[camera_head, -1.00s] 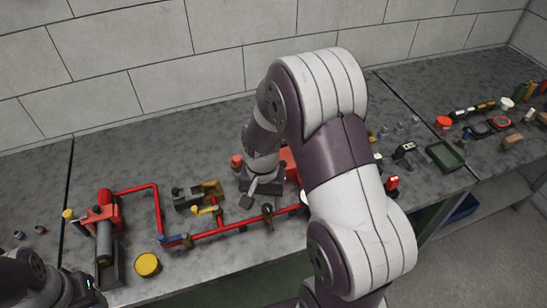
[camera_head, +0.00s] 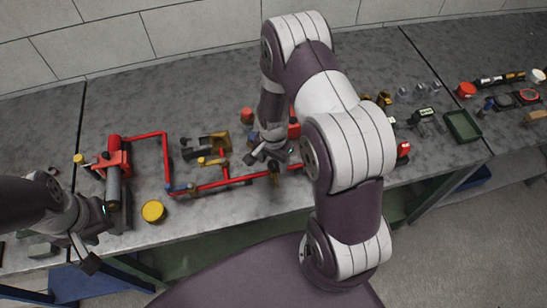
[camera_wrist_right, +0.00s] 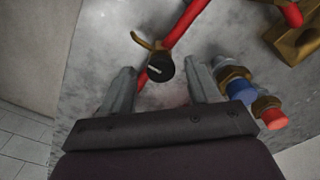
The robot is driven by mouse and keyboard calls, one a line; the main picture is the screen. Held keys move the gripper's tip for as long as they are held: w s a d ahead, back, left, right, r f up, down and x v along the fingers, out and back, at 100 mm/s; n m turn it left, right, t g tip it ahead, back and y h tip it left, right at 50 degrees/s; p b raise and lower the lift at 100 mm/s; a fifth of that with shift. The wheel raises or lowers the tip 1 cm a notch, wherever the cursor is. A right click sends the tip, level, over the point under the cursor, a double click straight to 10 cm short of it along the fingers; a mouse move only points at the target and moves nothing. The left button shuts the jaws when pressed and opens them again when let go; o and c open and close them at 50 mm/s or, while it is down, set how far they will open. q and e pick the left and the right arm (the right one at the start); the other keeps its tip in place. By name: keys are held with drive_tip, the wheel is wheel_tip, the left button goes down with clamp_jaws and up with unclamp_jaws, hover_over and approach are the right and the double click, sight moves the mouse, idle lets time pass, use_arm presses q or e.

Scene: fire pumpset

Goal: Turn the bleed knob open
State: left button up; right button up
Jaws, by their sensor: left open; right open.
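The bleed knob appears to be the round black knob with a white mark (camera_wrist_right: 160,68), set by a brass fitting on the red pipe. In the head view, a small dark knob on the red pipe (camera_head: 223,182) line, just below my right gripper (camera_head: 263,155), appears to be the same one (camera_head: 274,169). In the right wrist view my right gripper is open, its two grey fingers on either side of the knob, which sits near the level of the tips. Contact cannot be told. My left gripper (camera_head: 88,240) is open and empty at the table's front left.
A blue fitting (camera_wrist_right: 240,90) and a red-capped fitting (camera_wrist_right: 269,113) lie close to the right finger. A red pump (camera_head: 113,165), a yellow round cap (camera_head: 153,211) and a green tray (camera_head: 463,125) stand on the grey bench (camera_head: 350,60). My right arm hides part of the bench.

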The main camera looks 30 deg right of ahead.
drive_tip(key=shift+a+f, duration=0.1)
drive_tip(key=shift+f, duration=0.15)
drive_tip(key=shift+w+f, duration=0.1)
drive_tip(key=shift+c, duration=0.2)
drive_tip(key=shift+d, duration=0.2)
drive_tip(key=c, duration=1)
